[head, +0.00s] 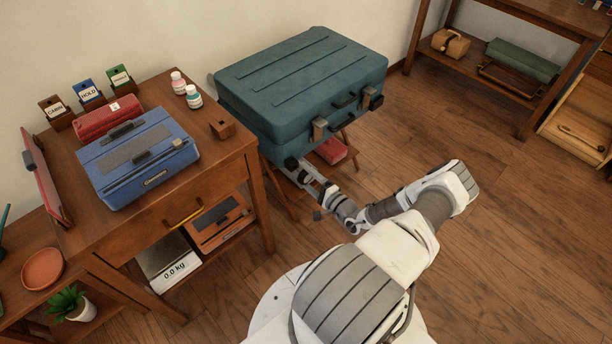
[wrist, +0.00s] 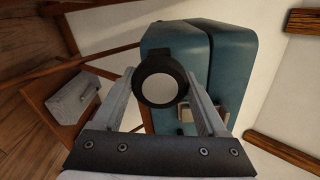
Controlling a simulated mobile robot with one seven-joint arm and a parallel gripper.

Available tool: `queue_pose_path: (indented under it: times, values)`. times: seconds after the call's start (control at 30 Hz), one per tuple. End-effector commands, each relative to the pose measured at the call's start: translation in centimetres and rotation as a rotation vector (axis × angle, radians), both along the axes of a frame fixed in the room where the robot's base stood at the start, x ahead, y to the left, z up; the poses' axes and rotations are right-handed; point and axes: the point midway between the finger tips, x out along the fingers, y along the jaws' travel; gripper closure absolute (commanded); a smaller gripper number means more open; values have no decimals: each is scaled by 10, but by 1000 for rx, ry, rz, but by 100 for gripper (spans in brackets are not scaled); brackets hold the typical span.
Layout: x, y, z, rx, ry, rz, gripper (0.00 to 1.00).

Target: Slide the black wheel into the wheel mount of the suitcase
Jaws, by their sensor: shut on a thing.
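The teal suitcase (head: 300,85) lies flat on a wooden stand. It also fills the upper middle of the wrist view (wrist: 170,42). My gripper (head: 298,169) is at the suitcase's lower front-left corner. It is shut on the black wheel (head: 291,163), which shows in the wrist view (wrist: 160,80) as a black ring with a pale hub between the fingers. The wheel overlaps the suitcase's edge in the wrist view; I cannot tell whether they touch. The wheel mount is hidden or too small to make out. Another black wheel (head: 376,102) shows at the suitcase's right corner.
A wooden desk (head: 225,155) stands left of the suitcase, with a blue case (head: 140,160), a red case (head: 108,118) and two small bottles (head: 193,97) on it. A red object (head: 331,150) lies beneath the suitcase.

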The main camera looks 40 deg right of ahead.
Motion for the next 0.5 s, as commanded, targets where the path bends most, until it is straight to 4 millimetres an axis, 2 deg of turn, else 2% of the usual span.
queue_pose_path:
  times: [0.5]
  values:
    - [4, 1, 0, 0, 0, 0, 80]
